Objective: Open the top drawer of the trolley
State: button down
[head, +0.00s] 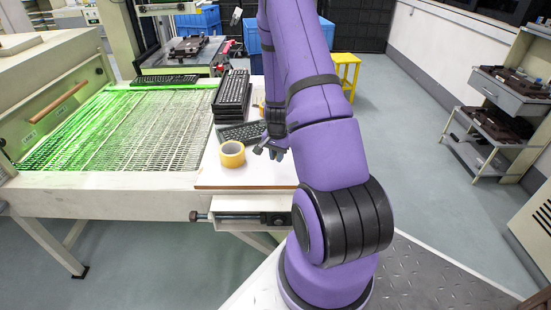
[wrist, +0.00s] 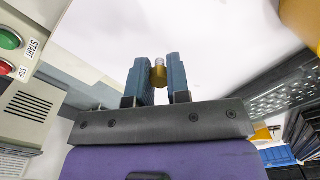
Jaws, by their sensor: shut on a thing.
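A grey metal trolley (head: 514,143) stands at the far right in the head view, well away from my arm. A shallow drawer-like front (head: 507,101) with a small handle is at its upper level; I cannot tell whether it is shut. My gripper (head: 268,149) is partly hidden by my purple arm in the head view, over the white table by a tape roll (head: 232,154). In the wrist view, my gripper (wrist: 159,80) has a small brass-coloured cylinder (wrist: 158,74) with a pale tip between its blue-grey fingers. The trolley does not clearly show in the wrist view.
Stacked black keyboards (head: 231,92) stand on the white table (head: 220,180), beside a green-lit conveyor (head: 120,130). A yellow stool (head: 346,70) and blue crates (head: 200,22) are behind. Open grey floor (head: 425,140) lies between my arm and the trolley.

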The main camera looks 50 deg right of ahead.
jog(key=s+a+r, duration=0.1)
jog(key=s+a, duration=0.6)
jog(key=s, duration=0.6)
jog(key=shift+r, duration=0.15)
jog(key=shift+w, duration=0.1)
jog(key=w+a+n, duration=0.2)
jog(key=w, duration=0.3)
jog(key=w+a+n, duration=0.3)
jog(key=w, duration=0.2)
jog(key=w+a+n, duration=0.2)
jog(key=w, duration=0.4)
jog(key=shift+a+n, duration=0.3)
jog(key=shift+a, duration=0.1)
jog(key=w+a+r+n, duration=0.2)
jog(key=w+a+n, duration=0.5)
jog(key=w+a, duration=0.4)
jog(key=a, duration=0.4)
jog(key=shift+w+a+n, duration=0.25)
jog(key=shift+w+n, duration=0.1)
jog(key=shift+n, duration=0.05)
